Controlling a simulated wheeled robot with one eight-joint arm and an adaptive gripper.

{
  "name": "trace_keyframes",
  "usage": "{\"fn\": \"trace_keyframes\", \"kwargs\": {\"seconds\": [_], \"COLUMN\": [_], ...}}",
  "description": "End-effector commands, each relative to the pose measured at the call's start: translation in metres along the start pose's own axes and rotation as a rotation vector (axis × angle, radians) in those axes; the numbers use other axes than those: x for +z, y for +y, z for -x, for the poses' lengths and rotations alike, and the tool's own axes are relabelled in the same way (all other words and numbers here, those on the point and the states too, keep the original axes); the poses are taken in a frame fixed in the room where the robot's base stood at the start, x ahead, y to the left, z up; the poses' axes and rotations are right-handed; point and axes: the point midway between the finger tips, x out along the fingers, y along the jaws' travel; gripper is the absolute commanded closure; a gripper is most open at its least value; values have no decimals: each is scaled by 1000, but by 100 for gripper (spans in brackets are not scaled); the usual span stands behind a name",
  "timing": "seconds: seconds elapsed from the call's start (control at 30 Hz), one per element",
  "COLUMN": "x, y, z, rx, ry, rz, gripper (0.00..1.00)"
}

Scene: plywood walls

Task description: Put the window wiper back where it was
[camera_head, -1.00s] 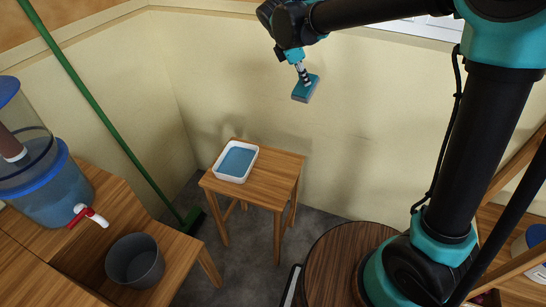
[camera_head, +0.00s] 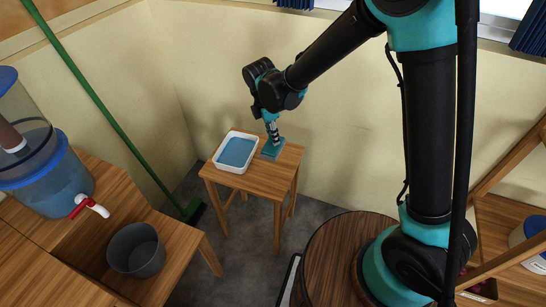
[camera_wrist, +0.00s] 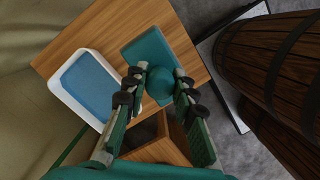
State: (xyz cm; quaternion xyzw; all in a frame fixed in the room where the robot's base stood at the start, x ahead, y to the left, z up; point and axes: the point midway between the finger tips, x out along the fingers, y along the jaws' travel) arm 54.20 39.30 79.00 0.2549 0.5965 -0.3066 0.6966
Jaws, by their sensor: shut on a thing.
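The window wiper (camera_head: 271,153) is a teal block with a round knob on top. It is at the right part of the small wooden stool top (camera_head: 256,180), beside the white tray (camera_head: 222,164) of blue water. I cannot tell whether its base touches the wood. My gripper (camera_head: 271,131) points down from above, shut on the wiper's knob. In the wrist view, the fingers (camera_wrist: 159,84) close around the knob, and the teal block (camera_wrist: 146,50) lies flat over the wood next to the tray (camera_wrist: 60,92).
A green broom (camera_head: 110,120) leans in the corner left of the stool. A wooden table at left holds a water dispenser (camera_head: 55,185) and a grey bucket (camera_head: 136,250). A barrel (camera_head: 340,255) stands in front, right of the stool. A wooden shelf (camera_head: 510,245) is at right.

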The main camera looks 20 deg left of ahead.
Motion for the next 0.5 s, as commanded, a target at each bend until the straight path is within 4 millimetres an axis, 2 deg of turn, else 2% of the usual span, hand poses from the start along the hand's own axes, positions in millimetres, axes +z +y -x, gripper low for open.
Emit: {"fn": "trace_keyframes", "kwargs": {"seconds": [0.03,0.2,0.3,0.5], "x": [-2,-8,-10,-12], "y": [1,1,1,1], "z": [-13,-49,-62,-74], "rx": [0,0,0,0], "ry": [0,0,0,-1], "rz": [0,0,0,-1], "gripper": [97,97,97,97]}}
